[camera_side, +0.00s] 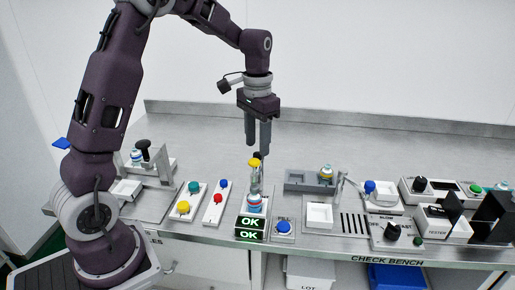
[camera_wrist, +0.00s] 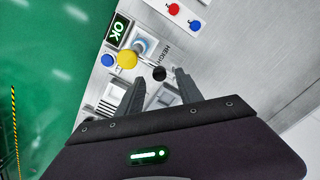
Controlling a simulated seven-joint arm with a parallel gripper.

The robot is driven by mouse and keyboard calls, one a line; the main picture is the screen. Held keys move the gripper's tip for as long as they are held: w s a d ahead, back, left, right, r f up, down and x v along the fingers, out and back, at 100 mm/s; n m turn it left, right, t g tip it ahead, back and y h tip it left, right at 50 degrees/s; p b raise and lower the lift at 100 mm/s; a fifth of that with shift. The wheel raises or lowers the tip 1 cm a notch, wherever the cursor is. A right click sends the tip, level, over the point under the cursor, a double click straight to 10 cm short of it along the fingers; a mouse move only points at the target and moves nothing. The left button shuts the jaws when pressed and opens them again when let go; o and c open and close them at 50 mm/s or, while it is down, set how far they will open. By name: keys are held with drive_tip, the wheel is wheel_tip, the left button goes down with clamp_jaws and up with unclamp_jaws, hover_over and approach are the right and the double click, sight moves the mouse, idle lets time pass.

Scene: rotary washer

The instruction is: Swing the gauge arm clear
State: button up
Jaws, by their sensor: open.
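The gauge appears to be the small station with a yellow knob (camera_side: 254,163) on top, above a blue, white and orange striped piece (camera_side: 254,203). In the wrist view the yellow knob (camera_wrist: 127,60) sits left of a black knob (camera_wrist: 159,73), beside lettering that starts "HEIGH". The black knob looks like the gauge arm's handle. My gripper (camera_side: 257,147) points down, open and empty, just above the station. In the wrist view my gripper (camera_wrist: 159,79) has its fingertips on either side of the black knob; whether they touch it cannot be told.
A green "OK" display (camera_side: 250,229) stands in front of the station, with a blue FILL button (camera_side: 284,227) to its right. A red and blue button panel (camera_side: 216,204) is to the left. A grey tray (camera_side: 308,181) lies right. The bench behind is clear.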

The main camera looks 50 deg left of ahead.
wheel_tip(320, 180, down, 2)
drive_tip(key=shift+f, duration=0.2)
clamp_jaws()
idle(1.4)
